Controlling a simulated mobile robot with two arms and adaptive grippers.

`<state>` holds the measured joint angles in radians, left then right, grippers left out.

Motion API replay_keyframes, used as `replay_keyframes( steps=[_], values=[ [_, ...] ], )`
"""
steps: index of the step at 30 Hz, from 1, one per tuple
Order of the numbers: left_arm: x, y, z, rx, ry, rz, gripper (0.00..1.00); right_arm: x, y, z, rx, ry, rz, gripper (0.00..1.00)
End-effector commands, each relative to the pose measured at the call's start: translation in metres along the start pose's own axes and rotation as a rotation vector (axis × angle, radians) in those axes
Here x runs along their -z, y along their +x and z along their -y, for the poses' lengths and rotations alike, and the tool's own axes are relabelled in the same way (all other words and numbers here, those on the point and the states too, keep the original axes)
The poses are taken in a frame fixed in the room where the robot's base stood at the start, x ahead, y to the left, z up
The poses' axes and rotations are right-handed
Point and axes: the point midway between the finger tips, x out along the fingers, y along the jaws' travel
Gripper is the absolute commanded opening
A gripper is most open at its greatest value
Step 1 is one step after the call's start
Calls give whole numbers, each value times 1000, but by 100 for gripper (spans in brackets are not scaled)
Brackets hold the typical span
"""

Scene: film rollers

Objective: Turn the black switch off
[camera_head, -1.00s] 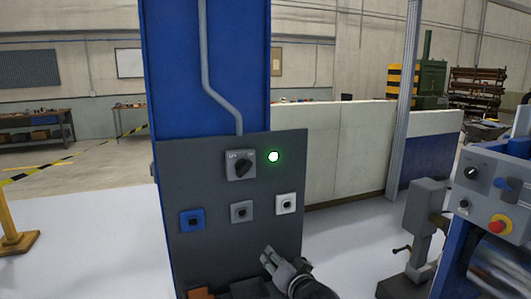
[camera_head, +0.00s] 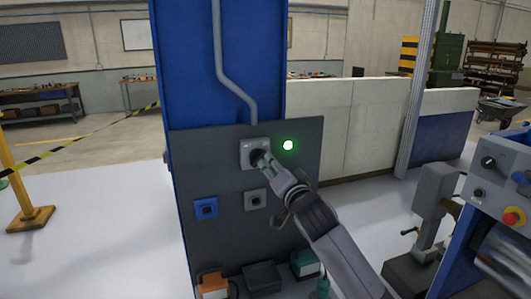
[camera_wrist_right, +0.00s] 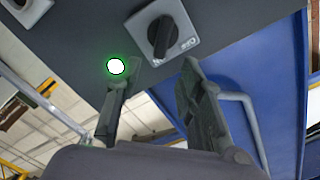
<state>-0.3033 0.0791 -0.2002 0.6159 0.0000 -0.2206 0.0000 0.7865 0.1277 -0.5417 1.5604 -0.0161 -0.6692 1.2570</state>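The black switch (camera_wrist_right: 160,38) sits on a light grey square plate on the dark panel (camera_head: 225,175). In the head view its plate (camera_head: 246,146) shows, but my right gripper (camera_head: 262,161) covers part of the knob. In the right wrist view the right gripper's two fingers (camera_wrist_right: 160,72) are spread, with the knob just beyond and between their tips. I see no clear contact with the knob. A lit green lamp (camera_head: 288,145) is right of the switch; it also shows in the wrist view (camera_wrist_right: 116,66). My left gripper is not in view.
Below the switch are a blue button plate (camera_head: 206,208) and a grey one (camera_head: 255,199). A machine control box (camera_head: 500,175) stands at right.

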Motion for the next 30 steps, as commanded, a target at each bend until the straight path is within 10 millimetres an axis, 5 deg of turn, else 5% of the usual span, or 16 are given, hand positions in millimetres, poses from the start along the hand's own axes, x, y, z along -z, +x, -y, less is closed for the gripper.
replay_keyframes(
  steps=[13,30],
  values=[
    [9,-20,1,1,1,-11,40,1,62,1,-1,-2,-1,35],
    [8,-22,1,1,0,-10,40,0,72,0,0,-1,0,30]
  ],
)
